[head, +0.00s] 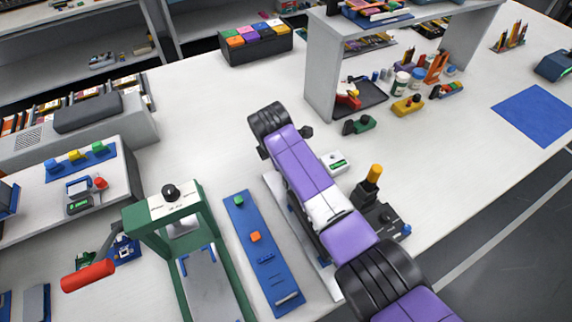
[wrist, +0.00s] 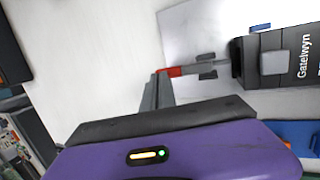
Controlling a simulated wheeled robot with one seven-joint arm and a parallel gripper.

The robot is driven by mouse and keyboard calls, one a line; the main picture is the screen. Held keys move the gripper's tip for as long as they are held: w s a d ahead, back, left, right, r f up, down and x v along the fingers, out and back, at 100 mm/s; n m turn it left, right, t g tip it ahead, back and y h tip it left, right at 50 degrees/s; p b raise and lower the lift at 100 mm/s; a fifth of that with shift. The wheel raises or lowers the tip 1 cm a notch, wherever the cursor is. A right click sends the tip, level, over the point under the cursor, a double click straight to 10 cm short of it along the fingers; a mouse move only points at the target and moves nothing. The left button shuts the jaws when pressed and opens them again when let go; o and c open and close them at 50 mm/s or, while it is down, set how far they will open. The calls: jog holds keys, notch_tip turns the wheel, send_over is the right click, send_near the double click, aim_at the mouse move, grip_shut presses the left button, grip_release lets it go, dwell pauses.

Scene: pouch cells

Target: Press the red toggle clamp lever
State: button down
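In the wrist view, the red lever tip (wrist: 174,71) of the toggle clamp shows at the end of a short grey bar, which runs right toward a black housing marked "Gatelwyn" (wrist: 302,58). My gripper (wrist: 158,78) is in the wrist view with its grey fingers close together and nothing seen between them. The fingertips are right beside the red tip and overlap its left edge in the picture. I cannot tell whether they touch. In the head view, my purple arm hides the gripper and the clamp.
A green press (head: 160,210) with a red handle (head: 88,276) stands at left in the head view. A blue strip (head: 262,270) with small blocks lies beside my arm. A black fixture with a yellow-topped post (head: 374,175) stands right of it. The table behind is partly clear.

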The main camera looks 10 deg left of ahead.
notch_tip(320, 180, up, 14)
jog(key=s+a+p, duration=0.1)
jog(key=a, duration=0.1)
jog(key=shift+s+a, duration=0.2)
jog(key=shift+f, duration=0.1)
dwell(0.4)
jog(key=w+a+r+m+t+y, duration=0.4)
jog(key=a+r+m+t+y, duration=0.1)
jog(key=a+r, duration=0.2)
jog(key=s+d+f+m+t, duration=0.35)
jog(key=s+d+m, duration=0.45)
jog(key=s+d, duration=0.35)
jog(key=s+d+f+m+t, duration=0.35)
jog(key=s+d+m, duration=0.35)
jog(key=s+d, duration=0.45)
jog(key=s+d+m+h, duration=0.1)
jog(key=s+d, duration=0.4)
jog(key=s, duration=0.4)
jog(key=s+d+m+g+h+b, duration=0.1)
jog(key=s+d+m+h, duration=0.1)
jog(key=s+d, duration=0.3)
jog(key=s+d+m+h+b, duration=0.1)
jog(key=s+d, duration=0.4)
jog(key=s, duration=0.9)
jog(key=shift+d+g+h, duration=0.25)
jog(key=shift+g+h, duration=0.15)
jog(key=shift+h, duration=0.2)
